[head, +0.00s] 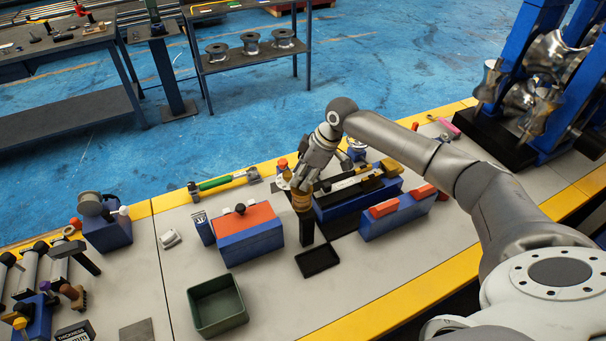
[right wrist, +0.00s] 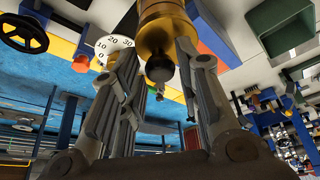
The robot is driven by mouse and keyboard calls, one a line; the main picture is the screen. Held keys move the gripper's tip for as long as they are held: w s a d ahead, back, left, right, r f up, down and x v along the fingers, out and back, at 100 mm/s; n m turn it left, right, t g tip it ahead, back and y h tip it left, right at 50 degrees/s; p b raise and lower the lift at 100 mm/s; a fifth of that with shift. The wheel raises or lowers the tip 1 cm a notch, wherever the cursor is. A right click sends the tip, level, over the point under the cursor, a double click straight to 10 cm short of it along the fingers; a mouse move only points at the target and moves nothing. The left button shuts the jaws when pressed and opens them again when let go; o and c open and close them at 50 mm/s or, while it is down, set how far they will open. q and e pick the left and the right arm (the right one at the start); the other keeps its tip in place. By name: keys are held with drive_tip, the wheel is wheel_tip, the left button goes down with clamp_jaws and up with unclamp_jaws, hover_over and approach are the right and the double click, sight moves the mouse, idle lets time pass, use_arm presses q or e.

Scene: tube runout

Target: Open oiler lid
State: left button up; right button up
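The oiler is a brass cylinder (head: 301,202) standing upright on a dark post near the middle of the bench in the head view. In the right wrist view the brass body (right wrist: 164,28) enters from the top, with a dark rounded knob (right wrist: 160,68) at its end. My right gripper (head: 304,184) is directly above the oiler, pointing down. In the right wrist view its fingers (right wrist: 159,60) are apart, one on each side of the knob, with gaps showing beside the knob. The lid looks closed, though the fingers partly hide it. My left gripper is not in view.
A white numbered dial (right wrist: 113,46) is close beside the oiler. A blue block with an orange top (head: 248,232) stands to the left, and a blue holder with red pieces (head: 398,212) to the right. A black tray (head: 318,260) and a green bin (head: 217,304) lie in front.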

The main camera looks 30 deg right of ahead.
drive_tip(key=c, duration=0.5)
